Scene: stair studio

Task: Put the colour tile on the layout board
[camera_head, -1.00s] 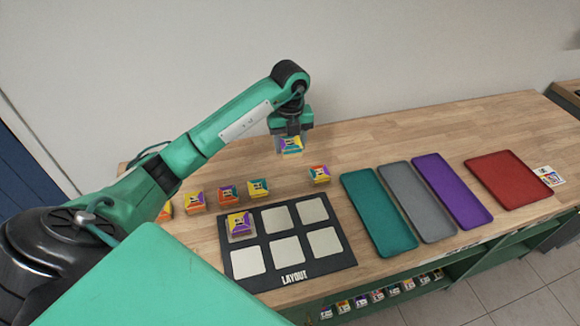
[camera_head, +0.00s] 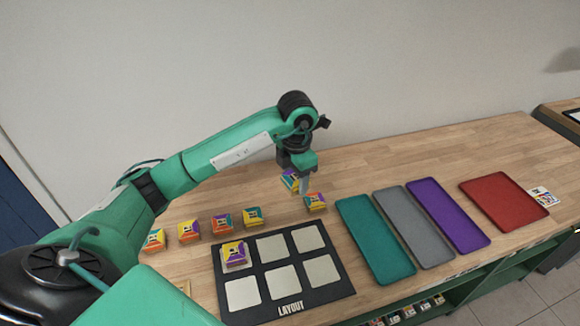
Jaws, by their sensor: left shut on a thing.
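My left gripper (camera_head: 301,186) is shut on a purple, yellow and teal colour tile (camera_head: 290,180), partly hidden behind the fingers. It holds the tile above the table, beyond the layout board and close to an orange and teal tile (camera_head: 315,201). The black layout board (camera_head: 318,286) lies flat with two rows of pale squares. A yellow and purple tile (camera_head: 234,253) sits on its back left square; the other squares are bare. My right gripper is out of view.
Several colour tiles (camera_head: 222,224) stand in a row behind the board. Teal (camera_head: 374,240), grey (camera_head: 415,228), purple (camera_head: 447,216) and red (camera_head: 503,202) trays lie to the right, with a printed card (camera_head: 543,196) at the far right. A shelf below holds more tiles.

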